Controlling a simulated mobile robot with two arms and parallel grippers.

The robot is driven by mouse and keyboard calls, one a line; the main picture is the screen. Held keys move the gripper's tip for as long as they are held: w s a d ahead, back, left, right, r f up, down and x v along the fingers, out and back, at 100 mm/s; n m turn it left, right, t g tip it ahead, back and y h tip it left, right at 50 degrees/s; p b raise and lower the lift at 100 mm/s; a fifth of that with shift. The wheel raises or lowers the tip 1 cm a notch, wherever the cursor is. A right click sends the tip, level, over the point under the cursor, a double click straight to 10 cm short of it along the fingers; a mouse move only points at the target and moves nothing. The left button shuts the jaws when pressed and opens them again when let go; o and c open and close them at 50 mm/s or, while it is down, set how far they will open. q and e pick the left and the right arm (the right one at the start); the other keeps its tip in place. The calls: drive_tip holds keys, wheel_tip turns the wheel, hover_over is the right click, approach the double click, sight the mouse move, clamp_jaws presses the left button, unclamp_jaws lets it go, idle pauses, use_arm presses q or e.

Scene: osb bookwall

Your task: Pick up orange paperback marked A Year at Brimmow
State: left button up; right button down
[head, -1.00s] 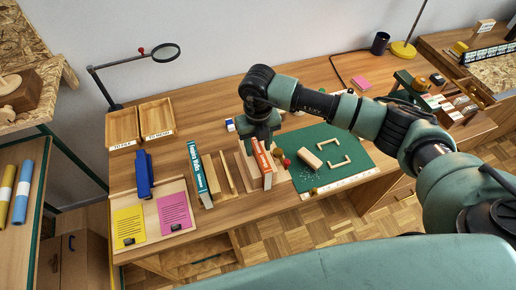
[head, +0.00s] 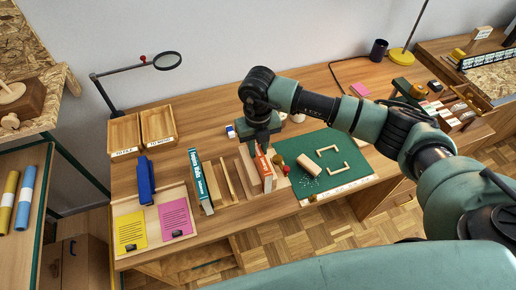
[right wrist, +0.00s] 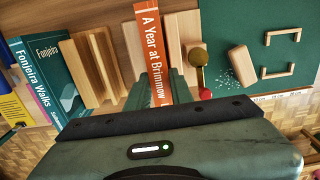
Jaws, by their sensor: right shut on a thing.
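The orange paperback (head: 265,169) stands on the desk among wooden rack pieces. Its spine reads "A Year at Brimmow" in the right wrist view (right wrist: 153,45). My right gripper (head: 263,146) is over its top from behind and shut on it; in the right wrist view its green fingers (right wrist: 157,92) lie on both sides of the book. The gripper hides the book's far end. I cannot tell whether the book is clear of the desk. My left gripper is not in view.
A teal book (head: 200,180) stands to the left, with wooden dividers (head: 228,178) between. A green cutting mat (head: 345,150) with a wooden block (head: 309,163) lies to the right. Two wooden trays (head: 124,134), a blue object (head: 146,180) and a magnifier lamp (head: 167,60) are farther left.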

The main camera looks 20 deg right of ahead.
drive_tip(key=shift+r+p, duration=2)
drive_tip(key=shift+r, duration=1.5)
